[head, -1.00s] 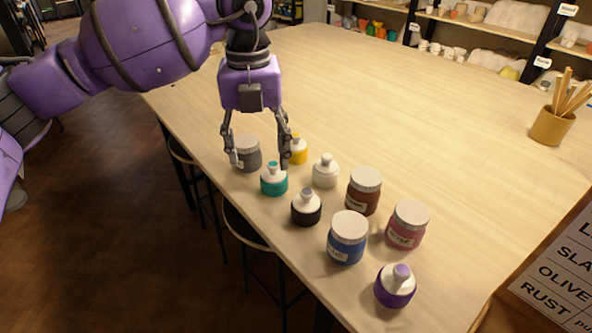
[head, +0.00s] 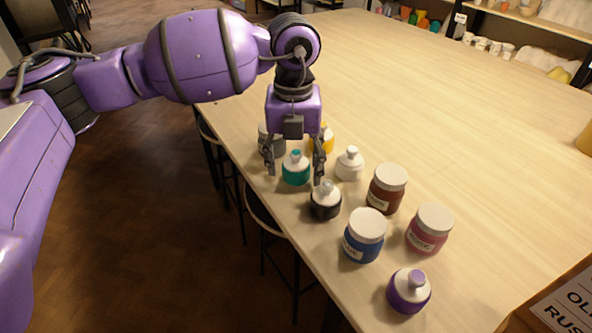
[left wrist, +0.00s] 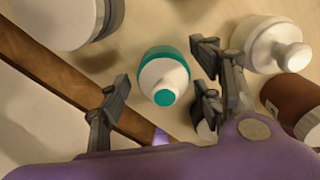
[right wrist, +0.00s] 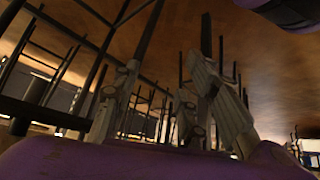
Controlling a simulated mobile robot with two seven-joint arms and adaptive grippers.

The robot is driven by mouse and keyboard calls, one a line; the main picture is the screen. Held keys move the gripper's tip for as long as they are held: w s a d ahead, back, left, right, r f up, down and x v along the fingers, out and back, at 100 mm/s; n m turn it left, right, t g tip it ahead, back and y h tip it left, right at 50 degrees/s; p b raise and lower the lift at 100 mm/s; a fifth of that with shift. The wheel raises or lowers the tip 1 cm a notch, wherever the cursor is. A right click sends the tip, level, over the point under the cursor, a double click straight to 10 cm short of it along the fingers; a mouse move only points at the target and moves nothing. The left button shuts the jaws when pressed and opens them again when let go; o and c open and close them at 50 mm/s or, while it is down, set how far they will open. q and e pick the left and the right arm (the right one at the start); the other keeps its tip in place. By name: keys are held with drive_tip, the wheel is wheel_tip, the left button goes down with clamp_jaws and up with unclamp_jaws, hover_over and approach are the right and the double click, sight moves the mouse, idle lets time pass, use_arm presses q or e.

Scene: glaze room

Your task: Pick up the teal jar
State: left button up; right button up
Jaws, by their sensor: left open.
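The teal jar (head: 296,174) stands upright on the table's left side, with a white shoulder and a teal tip. My left gripper (head: 295,177) is open and points down over it, one finger to each side. In the left wrist view the teal jar (left wrist: 163,72) lies between the spread fingers (left wrist: 160,80), with gaps on both sides, closer to the right finger. Nothing is held. My right gripper (right wrist: 166,70) is open and empty, away from the table, with stools beyond it.
Close by stand a grey jar (head: 272,146), a yellow bottle (head: 325,140), a white bottle (head: 349,164) and a black bottle (head: 325,203). Brown (head: 386,190), blue (head: 364,238), pink (head: 429,230) and purple (head: 408,293) containers stand nearer. The wooden table (head: 450,130) is clear to the right.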

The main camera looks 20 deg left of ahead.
use_arm(q)
drive_tip(key=c, duration=1.3)
drive_tip(key=shift+c, duration=0.6)
drive_tip(key=shift+r, duration=0.15)
